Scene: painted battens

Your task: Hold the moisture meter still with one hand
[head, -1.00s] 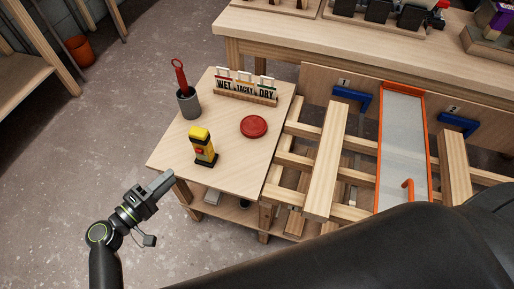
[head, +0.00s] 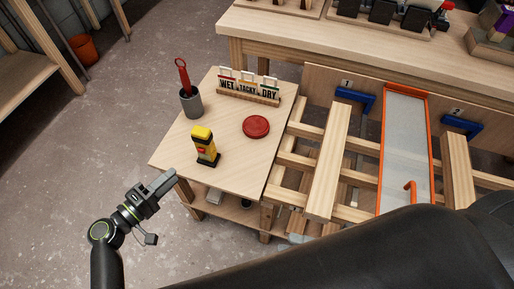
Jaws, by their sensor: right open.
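The moisture meter (head: 206,147) is yellow and black with a red mark on its front. It stands upright on the small wooden table (head: 225,185), near the table's front left part. My left gripper (head: 168,179) is off the table's front left corner, apart from the meter and to its lower left. Its fingers are seen from the side, so I cannot tell whether they are open. My right gripper is out of view; a dark arm link of mine fills the lower right.
A grey cup (head: 191,106) with a red-handled tool, a WET/TACKY/DRY card holder (head: 248,97) and a red round disc (head: 256,126) share the table. To the right are wooden battens (head: 328,160) on a rack and an orange-edged panel (head: 404,140).

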